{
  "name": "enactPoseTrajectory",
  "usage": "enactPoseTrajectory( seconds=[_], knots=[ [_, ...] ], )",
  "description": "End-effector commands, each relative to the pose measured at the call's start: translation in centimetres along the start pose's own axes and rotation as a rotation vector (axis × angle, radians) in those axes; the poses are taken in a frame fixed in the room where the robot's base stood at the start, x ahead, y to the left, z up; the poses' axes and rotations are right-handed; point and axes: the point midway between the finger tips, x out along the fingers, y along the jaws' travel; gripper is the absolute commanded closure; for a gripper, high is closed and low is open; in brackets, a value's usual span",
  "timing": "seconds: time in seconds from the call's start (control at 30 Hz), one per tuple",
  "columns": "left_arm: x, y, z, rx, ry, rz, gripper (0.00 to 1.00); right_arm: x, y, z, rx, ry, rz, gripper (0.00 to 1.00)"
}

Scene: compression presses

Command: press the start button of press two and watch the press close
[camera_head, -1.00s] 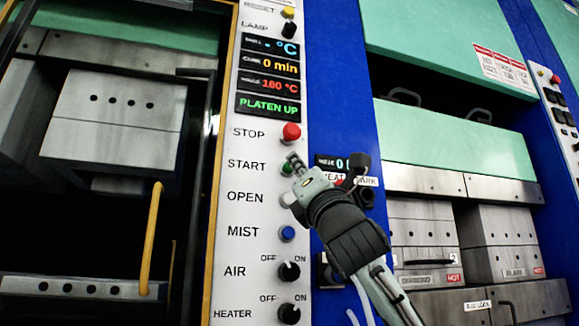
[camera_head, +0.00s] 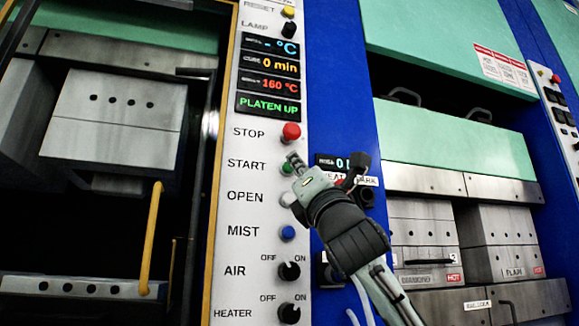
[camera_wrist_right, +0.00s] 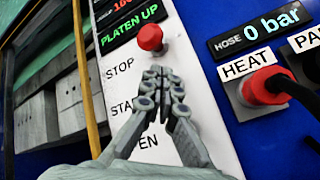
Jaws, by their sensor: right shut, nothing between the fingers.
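The green START button (camera_head: 287,168) is on the white control panel (camera_head: 228,215), between the red STOP button (camera_head: 291,132) and the pale OPEN button (camera_head: 288,199). My right gripper (camera_head: 294,160) is shut and empty, with its fingertips over or just beside the START button's upper right edge. I cannot tell whether they touch it. In the right wrist view the shut fingertips (camera_wrist_right: 157,72) lie just below the red STOP button (camera_wrist_right: 149,38), and the fingers hide the START button. The display (camera_head: 268,106) reads PLATEN UP. My left gripper is not in view.
A blue MIST button (camera_head: 287,233) and the AIR (camera_head: 289,271) and HEATER (camera_head: 289,313) knobs sit lower on the panel. A yellow bar (camera_head: 151,238) stands before the open press at left. A HEAT plug with a black cable (camera_wrist_right: 268,86) is right of the panel.

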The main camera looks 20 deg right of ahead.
Motion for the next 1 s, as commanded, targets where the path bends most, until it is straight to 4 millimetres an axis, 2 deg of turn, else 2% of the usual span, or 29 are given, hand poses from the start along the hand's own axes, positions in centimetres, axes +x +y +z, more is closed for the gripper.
enactPoseTrajectory(
  seconds=[1.0],
  knots=[
    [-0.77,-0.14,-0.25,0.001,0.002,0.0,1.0,0.88,-0.61,-0.63,0.0,0.0,0.0,1.0]
  ],
)
